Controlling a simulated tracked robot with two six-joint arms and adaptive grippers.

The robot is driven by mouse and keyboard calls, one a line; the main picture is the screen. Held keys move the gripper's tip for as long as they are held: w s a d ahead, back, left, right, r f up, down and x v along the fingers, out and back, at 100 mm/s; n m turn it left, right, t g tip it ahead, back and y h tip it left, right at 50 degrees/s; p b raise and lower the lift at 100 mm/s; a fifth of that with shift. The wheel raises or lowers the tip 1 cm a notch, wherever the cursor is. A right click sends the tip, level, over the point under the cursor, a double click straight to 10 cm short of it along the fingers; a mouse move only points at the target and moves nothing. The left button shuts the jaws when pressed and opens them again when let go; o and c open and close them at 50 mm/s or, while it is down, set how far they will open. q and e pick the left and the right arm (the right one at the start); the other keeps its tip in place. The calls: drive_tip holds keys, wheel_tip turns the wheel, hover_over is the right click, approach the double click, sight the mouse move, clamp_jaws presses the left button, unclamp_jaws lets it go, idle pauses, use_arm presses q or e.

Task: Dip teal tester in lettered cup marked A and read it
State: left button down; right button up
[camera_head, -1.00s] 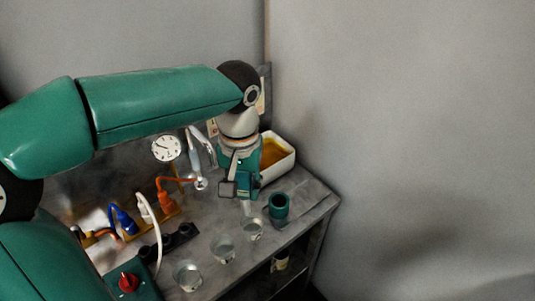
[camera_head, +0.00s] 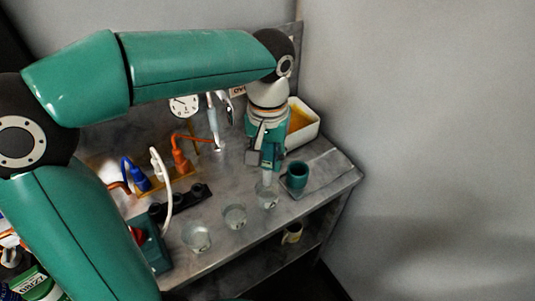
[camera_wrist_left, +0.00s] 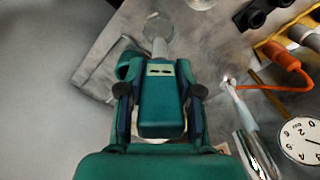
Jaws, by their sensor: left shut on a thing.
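My left gripper (camera_head: 266,146) is shut on the teal tester (camera_head: 270,158), a blocky body with a pale probe pointing down. The tester also fills the middle of the left wrist view (camera_wrist_left: 162,105). The probe tip overlaps the rear of the rightmost clear cup (camera_head: 267,198); I cannot tell whether it is inside or just above. That cup also shows in the wrist view (camera_wrist_left: 158,27). A middle clear cup (camera_head: 234,218) and a left clear cup (camera_head: 196,239) stand in a diagonal row. Their letters are too small to read. The tester's readout cannot be read. My right gripper is out of view.
A teal mug (camera_head: 297,177) stands close right of the rightmost cup. Behind are a white tray (camera_head: 308,131) with amber contents, a round dial (camera_head: 184,106) and an orange cable (camera_head: 180,157). A black socket strip (camera_head: 188,198) lies left. A yellowish mug (camera_head: 292,233) sits on the lower shelf.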

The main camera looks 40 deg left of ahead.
sight(267, 168)
use_arm(q)
drive_tip(key=shift+f+b, duration=2.1)
drive_tip(key=shift+f, duration=0.9)
drive_tip(key=shift+r, duration=0.1)
drive_tip(key=shift+r+p, duration=3.85)
drive_tip(key=shift+r, duration=0.4)
